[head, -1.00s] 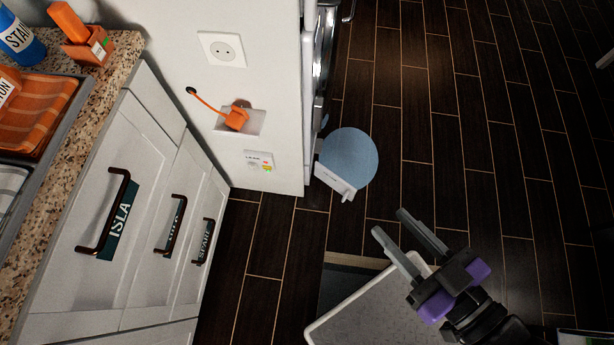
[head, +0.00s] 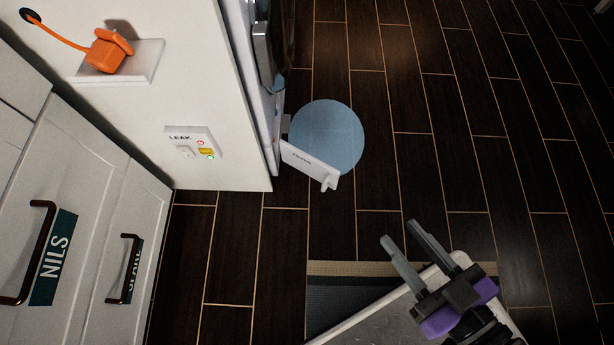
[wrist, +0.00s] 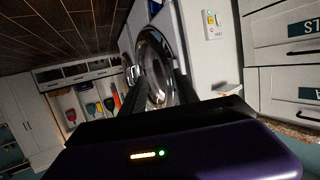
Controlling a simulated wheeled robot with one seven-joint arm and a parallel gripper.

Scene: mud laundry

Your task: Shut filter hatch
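The filter hatch (head: 310,166) is a small white flap with dark lettering and a small tab at its outer end. It stands open, sticking out low from the front of the washing machine (head: 268,75), close to the floor. My gripper (head: 400,232) is below and right of the hatch in the head view, empty, its two grey fingers apart. It is not touching the hatch. The wrist view shows the machine's round door (wrist: 155,70) beyond the dark fingers. I cannot make out the hatch clearly there.
A flat pale-blue disc (head: 330,135) lies on the dark floor behind the hatch. A white cabinet (head: 60,230) stands on the left. A striped mat (head: 345,290) lies on the floor near my gripper. Floor to the right is clear.

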